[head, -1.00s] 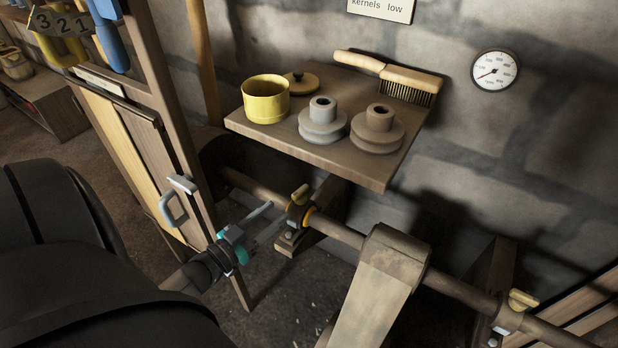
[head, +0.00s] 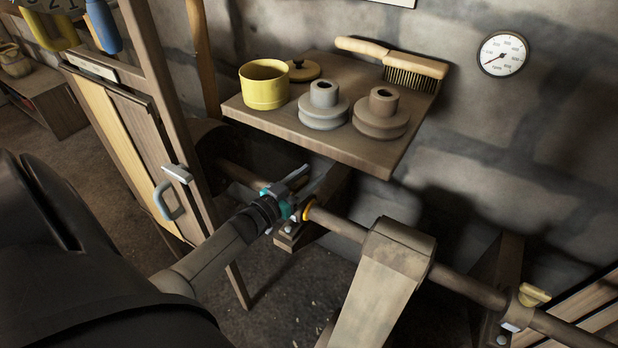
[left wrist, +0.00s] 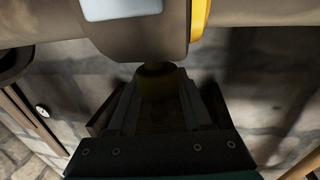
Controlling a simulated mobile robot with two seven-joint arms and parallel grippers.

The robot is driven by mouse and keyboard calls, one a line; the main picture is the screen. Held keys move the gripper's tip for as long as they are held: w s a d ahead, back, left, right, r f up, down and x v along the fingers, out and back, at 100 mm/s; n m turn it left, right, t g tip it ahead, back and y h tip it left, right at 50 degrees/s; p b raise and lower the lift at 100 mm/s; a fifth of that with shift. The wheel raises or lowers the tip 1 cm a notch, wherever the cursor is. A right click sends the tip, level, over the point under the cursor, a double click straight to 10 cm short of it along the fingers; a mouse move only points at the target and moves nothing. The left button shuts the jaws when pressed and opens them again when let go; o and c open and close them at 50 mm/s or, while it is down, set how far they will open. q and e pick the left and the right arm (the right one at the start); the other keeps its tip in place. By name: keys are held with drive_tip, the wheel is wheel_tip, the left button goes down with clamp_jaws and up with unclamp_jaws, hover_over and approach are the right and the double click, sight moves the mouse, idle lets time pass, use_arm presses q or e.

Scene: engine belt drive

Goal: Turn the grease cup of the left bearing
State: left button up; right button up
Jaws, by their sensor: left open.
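The left bearing (head: 289,236) sits on the shaft, with a yellow ring (head: 306,210) beside it. It fills the top of the left wrist view (left wrist: 150,38). My left gripper (head: 308,181) is open over this bearing and covers its grease cup in the head view. In the left wrist view, the dull yellow grease cup (left wrist: 157,72) is in shadow between the two open fingers of my gripper (left wrist: 159,92). I cannot tell whether a finger touches it. My right gripper is not in view.
A cabinet door is at left.

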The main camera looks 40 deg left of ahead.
use_arm(q)
drive_tip(key=shift+w, duration=0.1)
clamp_jaws()
idle(0.4)
